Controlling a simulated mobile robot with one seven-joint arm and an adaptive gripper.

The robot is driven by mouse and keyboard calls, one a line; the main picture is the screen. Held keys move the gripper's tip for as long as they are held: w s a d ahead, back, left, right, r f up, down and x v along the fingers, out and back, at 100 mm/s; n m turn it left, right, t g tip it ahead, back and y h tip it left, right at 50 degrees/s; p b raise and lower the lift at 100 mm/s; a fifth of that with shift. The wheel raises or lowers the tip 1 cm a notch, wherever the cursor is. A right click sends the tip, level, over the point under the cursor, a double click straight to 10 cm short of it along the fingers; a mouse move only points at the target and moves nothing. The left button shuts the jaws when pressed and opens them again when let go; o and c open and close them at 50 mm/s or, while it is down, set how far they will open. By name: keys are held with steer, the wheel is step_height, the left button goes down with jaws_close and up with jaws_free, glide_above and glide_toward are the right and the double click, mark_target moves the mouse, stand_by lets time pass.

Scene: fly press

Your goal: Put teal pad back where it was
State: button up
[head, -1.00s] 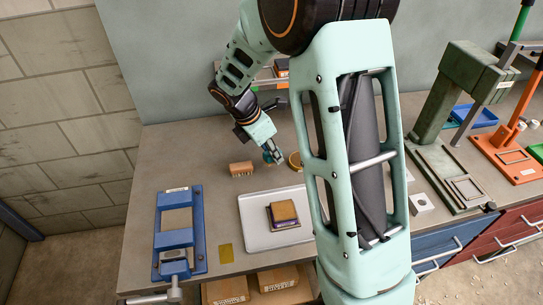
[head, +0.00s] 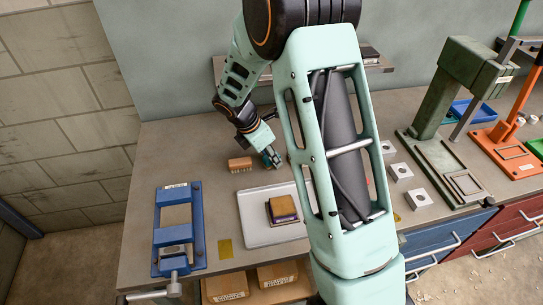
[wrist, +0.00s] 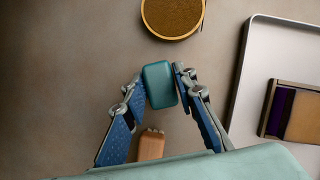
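The teal pad (wrist: 160,85) is between the two blue fingers of my gripper (wrist: 159,78) in the wrist view. The fingertips are at its left and right sides and appear to touch it. In the head view my gripper (head: 272,158) is over the bench, just right of the brown brush and behind the grey tray. The pad is hard to make out there. How high it is above the bench I cannot tell.
The brown brush (head: 240,164) also shows in the wrist view (wrist: 151,146). A grey tray (head: 252,231) holds a small block (head: 283,208) with a purple edge. A gold-rimmed round dish (wrist: 172,16) lies ahead of the fingers. A blue vise (head: 178,230) stands left; presses stand right.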

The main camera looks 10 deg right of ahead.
steer(key=shift+o, duration=1.4)
steer(key=shift+a+r, duration=0.1)
steer(key=shift+r, duration=0.4)
steer(key=v, duration=1.1)
steer(key=shift+r, duration=0.2)
steer(key=shift+a, duration=0.1)
